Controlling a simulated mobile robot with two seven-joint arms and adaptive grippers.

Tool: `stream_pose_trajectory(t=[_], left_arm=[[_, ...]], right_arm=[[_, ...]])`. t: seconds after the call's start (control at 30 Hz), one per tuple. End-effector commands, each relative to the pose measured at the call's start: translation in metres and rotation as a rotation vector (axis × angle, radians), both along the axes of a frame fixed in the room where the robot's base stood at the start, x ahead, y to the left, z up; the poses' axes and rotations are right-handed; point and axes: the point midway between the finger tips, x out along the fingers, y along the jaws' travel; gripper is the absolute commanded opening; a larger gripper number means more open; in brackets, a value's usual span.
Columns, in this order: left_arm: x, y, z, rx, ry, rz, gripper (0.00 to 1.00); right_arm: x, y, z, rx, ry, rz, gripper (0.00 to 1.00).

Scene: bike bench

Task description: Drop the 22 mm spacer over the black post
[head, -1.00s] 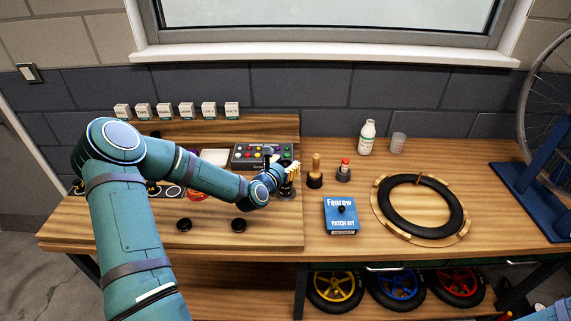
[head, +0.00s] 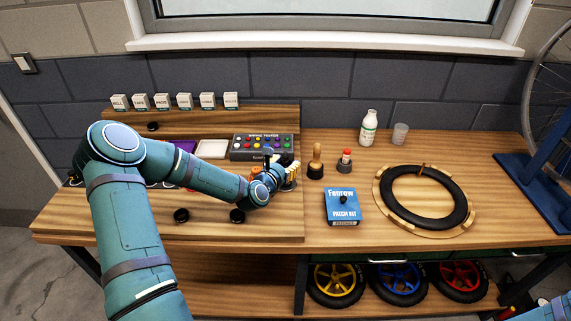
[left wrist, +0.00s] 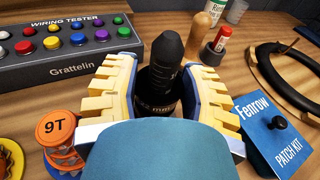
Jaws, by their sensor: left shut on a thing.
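My left gripper (head: 291,172) is over the wooden bench, just right of the wiring tester. In the left wrist view its yellow padded fingers (left wrist: 160,72) stand on both sides of a dark ring-like piece with "mm" lettering, which looks like the 22 mm spacer (left wrist: 157,107). The gripper is shut on it. A black post (left wrist: 168,48) with a tapered tip shows between the fingers, in line with the spacer. The spacer seems to be around the post, but its lower edge is hidden by my gripper, so I cannot tell how low it sits. My right gripper is out of view.
The wiring tester (head: 263,147) is behind my left gripper. A wooden-handled tool (head: 316,162) and a red-topped piece (head: 345,163) stand close on the right. The blue patch kit (head: 342,207) lies in front of them. An orange "9T" item (left wrist: 62,143) is left of the gripper.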

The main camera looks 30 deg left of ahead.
Motion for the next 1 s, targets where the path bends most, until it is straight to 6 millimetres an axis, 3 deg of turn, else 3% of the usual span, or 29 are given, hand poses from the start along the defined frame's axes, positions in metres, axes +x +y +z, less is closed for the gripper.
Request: stream_pose_trajectory(t=[0.37,0.4,0.47,0.83,1.0], left_arm=[[0.0,0.0,-0.002,0.0,0.0,0.0,0.1],[0.0,0.0,-0.002,0.0,0.0,0.0,0.61],[0.0,0.0,-0.002,0.0,0.0,0.0,0.78],[-0.003,0.0,-0.002,0.0,0.001,0.001,0.78],[-0.024,-0.001,0.002,0.0,0.003,0.002,0.78]], right_arm=[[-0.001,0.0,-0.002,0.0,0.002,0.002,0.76],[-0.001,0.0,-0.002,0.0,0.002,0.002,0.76],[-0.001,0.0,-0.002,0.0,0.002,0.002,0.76],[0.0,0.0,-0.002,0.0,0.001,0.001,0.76],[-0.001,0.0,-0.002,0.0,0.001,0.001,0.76]])
